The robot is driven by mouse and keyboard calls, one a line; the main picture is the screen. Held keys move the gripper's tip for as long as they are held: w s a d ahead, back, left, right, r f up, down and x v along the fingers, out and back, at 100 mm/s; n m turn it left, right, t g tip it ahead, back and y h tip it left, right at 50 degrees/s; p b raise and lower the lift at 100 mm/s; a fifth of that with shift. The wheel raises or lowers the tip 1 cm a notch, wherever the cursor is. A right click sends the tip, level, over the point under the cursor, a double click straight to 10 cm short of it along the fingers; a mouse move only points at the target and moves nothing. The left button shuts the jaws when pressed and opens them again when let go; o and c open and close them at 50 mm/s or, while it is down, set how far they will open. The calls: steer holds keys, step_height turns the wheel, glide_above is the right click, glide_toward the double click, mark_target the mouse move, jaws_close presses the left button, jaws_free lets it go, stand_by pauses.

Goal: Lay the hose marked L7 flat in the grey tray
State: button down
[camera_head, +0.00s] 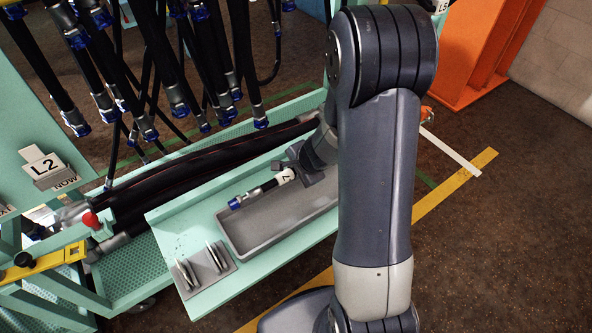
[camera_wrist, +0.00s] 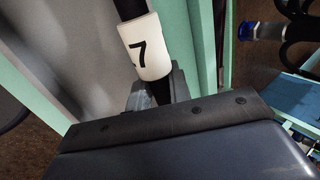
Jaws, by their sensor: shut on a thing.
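A short black hose (camera_head: 262,190) with a blue-capped metal end and a white label sleeve (camera_head: 286,177) is over the grey tray (camera_head: 272,228). My gripper (camera_head: 305,167) is shut on the hose beside the label, at its right end in the head view. In the wrist view the label (camera_wrist: 146,47) shows a "7", and the black hose runs between my gripper's jaws (camera_wrist: 158,92). The rest of the mark and the hose's far part are hidden. I cannot tell whether the hose touches the tray floor. The tray looks otherwise empty.
The tray sits on a pale green bench (camera_head: 185,222), with a metal plate with clips (camera_head: 205,265) at its left. Thick black hoses (camera_head: 180,182) lie in a trough behind. Several blue-capped hoses (camera_head: 178,108) hang above.

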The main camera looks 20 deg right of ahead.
steer(key=shift+f+b, duration=2.8)
steer(key=shift+f, duration=0.05)
steer(key=c, duration=1.2)
jaws_free()
steer(key=shift+c, duration=0.2)
steer(key=p+v, duration=0.5)
steer(key=v, duration=0.5)
steer(key=shift+s+r, duration=0.2)
steer(key=shift+r, duration=0.15)
steer(key=shift+f, duration=0.1)
